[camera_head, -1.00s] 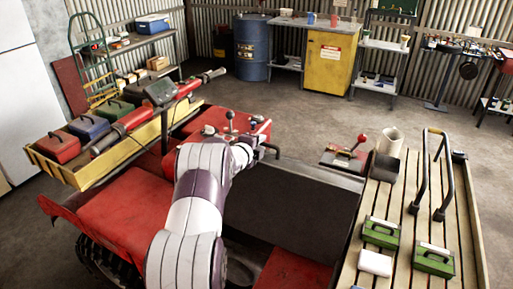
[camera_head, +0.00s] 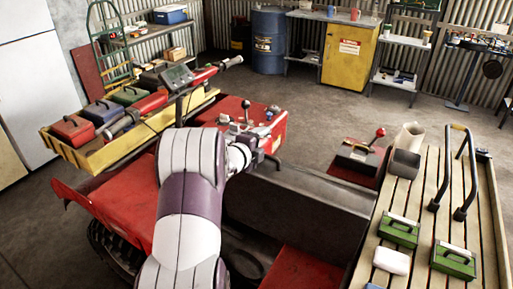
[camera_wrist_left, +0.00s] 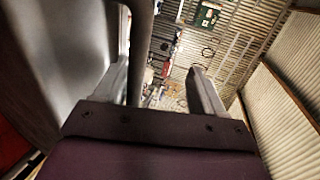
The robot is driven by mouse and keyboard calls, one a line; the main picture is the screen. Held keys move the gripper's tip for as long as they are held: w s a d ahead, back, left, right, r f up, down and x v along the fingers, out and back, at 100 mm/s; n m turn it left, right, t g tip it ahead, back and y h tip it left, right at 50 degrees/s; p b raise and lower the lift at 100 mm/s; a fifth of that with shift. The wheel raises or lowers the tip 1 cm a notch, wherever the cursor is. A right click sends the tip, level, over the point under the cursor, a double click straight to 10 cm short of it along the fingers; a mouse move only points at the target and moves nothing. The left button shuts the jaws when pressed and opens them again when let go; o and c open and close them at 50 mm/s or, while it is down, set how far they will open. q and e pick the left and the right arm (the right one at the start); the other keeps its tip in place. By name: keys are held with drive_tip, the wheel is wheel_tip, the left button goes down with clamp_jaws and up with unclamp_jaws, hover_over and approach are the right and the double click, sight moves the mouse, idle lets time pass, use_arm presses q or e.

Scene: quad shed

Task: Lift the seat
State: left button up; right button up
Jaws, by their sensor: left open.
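The dark seat (camera_head: 300,207) lies between the red body panels in the head view. My left gripper (camera_head: 270,160) is at the seat's far left end, partly hidden by my own wrist. In the left wrist view, the left gripper (camera_wrist_left: 165,88) has its fingers apart. A grey bar (camera_wrist_left: 141,45) passes between them, nearer the left finger; contact is unclear. A large grey surface fills that view's left side. My right gripper is out of view.
A red box with levers (camera_head: 240,112) stands just beyond my left wrist. A slatted wooden rack (camera_head: 412,195) on the right carries green boxes (camera_head: 398,230) and a black rail. A yellow tray (camera_head: 95,152) holds toolboxes at left. Open floor lies behind.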

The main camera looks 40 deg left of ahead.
use_arm(q)
drive_tip(key=o, duration=0.6)
drive_tip(key=s+r, duration=0.2)
drive_tip(key=shift+s+r, duration=0.1)
drive_tip(key=shift+r, duration=0.3)
drive_tip(key=shift+c, duration=0.2)
drive_tip(key=shift+s+r, duration=0.15)
drive_tip(key=shift+c, duration=0.2)
drive_tip(key=shift+s+f, duration=0.1)
drive_tip(key=shift+f, duration=0.1)
drive_tip(key=shift+c, duration=1.4)
drive_tip(key=v, duration=0.2)
drive_tip(key=f+v, duration=0.1)
drive_tip(key=v, duration=0.3)
drive_tip(key=shift+s+d+f, duration=0.15)
drive_tip(key=shift+s+d, duration=0.15)
drive_tip(key=shift+s, duration=0.15)
drive_tip(key=c, duration=0.4)
drive_tip(key=s, duration=0.8)
drive_tip(key=shift+s+d+f, duration=0.15)
drive_tip(key=shift+s+d, duration=0.05)
drive_tip(key=shift+d, duration=0.25)
